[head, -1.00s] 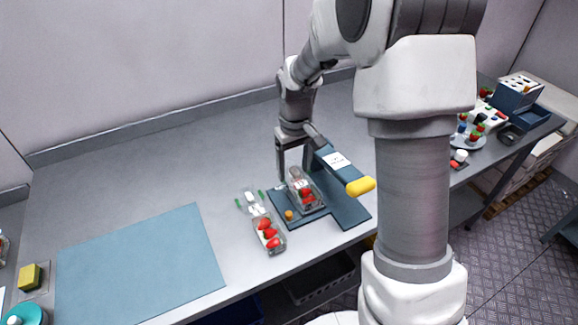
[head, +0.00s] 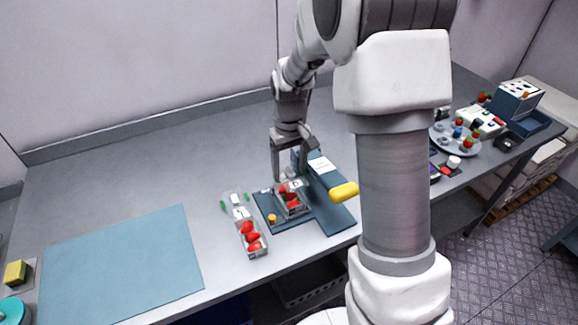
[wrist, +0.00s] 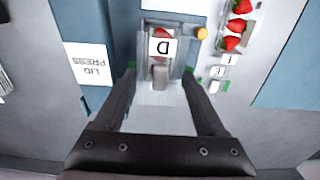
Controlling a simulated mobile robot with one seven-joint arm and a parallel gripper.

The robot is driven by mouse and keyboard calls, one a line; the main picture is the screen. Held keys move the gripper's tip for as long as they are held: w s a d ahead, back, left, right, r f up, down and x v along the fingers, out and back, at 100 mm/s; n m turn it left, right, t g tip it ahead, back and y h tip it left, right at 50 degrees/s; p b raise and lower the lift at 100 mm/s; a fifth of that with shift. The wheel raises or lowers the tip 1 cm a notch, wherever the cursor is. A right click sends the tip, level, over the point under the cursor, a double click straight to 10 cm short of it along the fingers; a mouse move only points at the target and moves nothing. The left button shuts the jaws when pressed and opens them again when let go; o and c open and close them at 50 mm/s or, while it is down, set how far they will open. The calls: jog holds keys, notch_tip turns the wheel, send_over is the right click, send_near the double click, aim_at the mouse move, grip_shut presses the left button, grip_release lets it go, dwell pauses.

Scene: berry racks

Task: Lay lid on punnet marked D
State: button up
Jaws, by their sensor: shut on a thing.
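The punnet marked D (head: 291,207) holds red strawberries and sits on the dark blue base of a press on the bench. In the wrist view its white D label (wrist: 163,47) shows beyond my fingertips. My gripper (head: 288,176) is above the punnet, pointing down. In the wrist view my gripper (wrist: 160,70) is shut on a clear lid (wrist: 158,98), with green tabs at both fingertips. The lid is see-through and its edges are faint. I cannot tell whether it touches the punnet.
The press has a yellow-ended handle (head: 343,192) right of the punnet. A second strawberry punnet (head: 250,240) and another clear lid with green tabs (head: 235,205) lie to the left. An orange knob (head: 272,218) is close by. A blue mat (head: 120,265) lies clear at left.

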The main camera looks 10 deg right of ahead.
jog(key=shift+f+b, duration=1.75)
jog(key=shift+f, duration=0.95)
jog(key=shift+f, duration=0.3)
jog(key=o, duration=1.2)
jog(key=shift+o, duration=0.2)
jog(key=shift+r, duration=0.15)
jog(key=shift+r+p, duration=2.35)
jog(key=shift+r, duration=1.05)
